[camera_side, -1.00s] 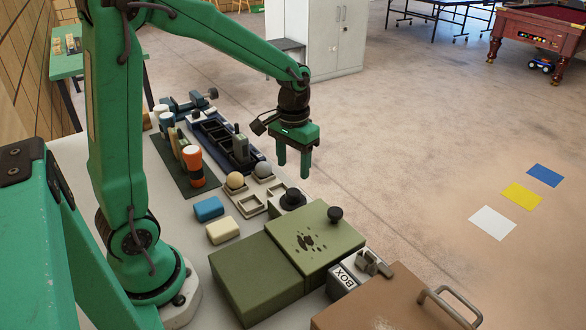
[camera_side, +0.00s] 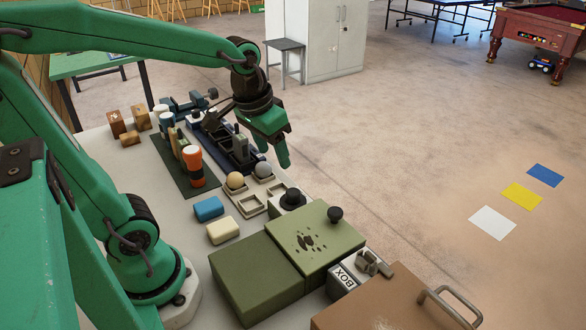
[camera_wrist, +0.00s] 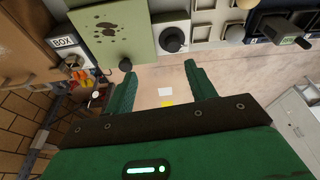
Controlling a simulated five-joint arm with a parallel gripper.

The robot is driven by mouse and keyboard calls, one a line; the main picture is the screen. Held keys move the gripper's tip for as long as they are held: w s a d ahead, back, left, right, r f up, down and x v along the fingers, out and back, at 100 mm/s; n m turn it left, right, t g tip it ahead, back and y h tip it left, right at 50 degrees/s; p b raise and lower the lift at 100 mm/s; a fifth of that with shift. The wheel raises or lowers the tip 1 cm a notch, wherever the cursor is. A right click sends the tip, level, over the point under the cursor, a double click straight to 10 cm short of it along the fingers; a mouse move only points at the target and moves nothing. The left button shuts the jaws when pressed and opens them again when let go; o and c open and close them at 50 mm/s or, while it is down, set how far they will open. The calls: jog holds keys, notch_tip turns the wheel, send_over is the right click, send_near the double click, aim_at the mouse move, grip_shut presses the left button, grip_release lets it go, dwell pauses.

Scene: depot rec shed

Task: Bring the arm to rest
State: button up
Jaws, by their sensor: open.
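My gripper (camera_side: 284,158) hangs tilted above the right edge of the bench, past the dark blue tray (camera_side: 251,152), and touches nothing that I can see. In the wrist view my gripper (camera_wrist: 160,76) has its two green fingers spread apart with nothing between them. The side view shows the fingers nearly in line, so the gap is hidden there.
The bench holds an olive green box (camera_side: 258,278) with a knobbed lid, an orange and white bottle (camera_side: 194,166), a blue block (camera_side: 209,208), a cream block (camera_side: 222,230) and a brown case (camera_side: 385,305). Open floor lies to the right.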

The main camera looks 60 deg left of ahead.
jog(key=s+d+r+m+t, duration=0.1)
jog(key=s+d+r+t, duration=0.1)
jog(key=s, duration=0.4)
jog(key=shift+s+r+t, duration=0.15)
jog(key=shift+s+t, duration=0.15)
jog(key=shift+s, duration=0.1)
jog(key=shift+w, duration=0.1)
dwell(0.4)
